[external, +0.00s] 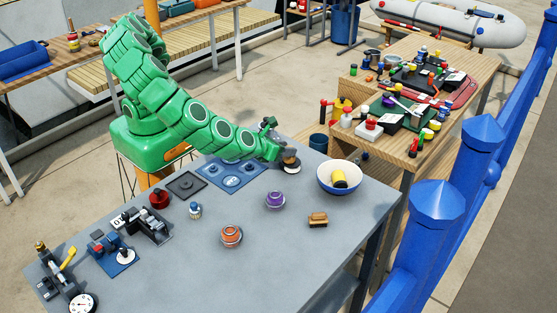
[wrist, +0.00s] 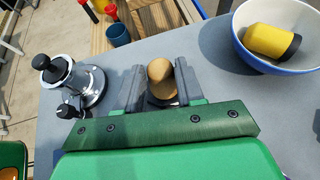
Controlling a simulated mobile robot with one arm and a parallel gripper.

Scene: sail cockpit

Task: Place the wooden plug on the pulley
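The wooden plug (wrist: 160,72) is a tan, rounded piece between the two fingers of my gripper (wrist: 161,80) in the wrist view. The fingers are close against both its sides and look shut on it. A dark round shape shows below the plug, partly hidden by it and the fingers. In the external view my gripper (external: 280,150) is low over the grey table, at a small round piece with a dark base (external: 291,166). I cannot tell for sure which piece is the pulley. Round grooved-looking pieces, one orange (external: 231,236) and one purple (external: 275,200), stand apart nearby.
A blue-and-white bowl (external: 339,180) holding a yellow-and-black piece stands right of my gripper. A chrome fitting (wrist: 75,82) stands close on the left in the wrist view. A brown block (external: 318,220) lies in front. The table (external: 300,270) is clear at its front.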

